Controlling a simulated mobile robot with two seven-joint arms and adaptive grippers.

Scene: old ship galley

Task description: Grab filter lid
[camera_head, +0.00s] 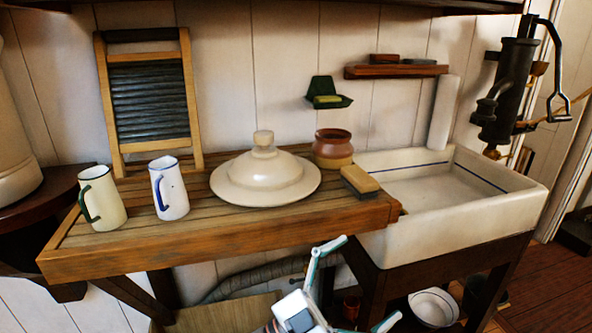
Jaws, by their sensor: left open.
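The filter lid (264,177) is a wide cream dome with a round knob on top. It sits upright on the slatted wooden draining board (140,255), near its middle. My left gripper (364,283) shows at the bottom of the view, below and in front of the board's front edge. Its two pale green fingers are spread apart with nothing between them. It is apart from the lid. My right gripper does not show.
Two enamel mugs, one cream (101,200) and one white (172,188), stand left of the lid. A brown pot (333,149) and a brush (359,181) are close on its right. A white sink (460,210) adjoins the board. A washboard (150,100) leans behind.

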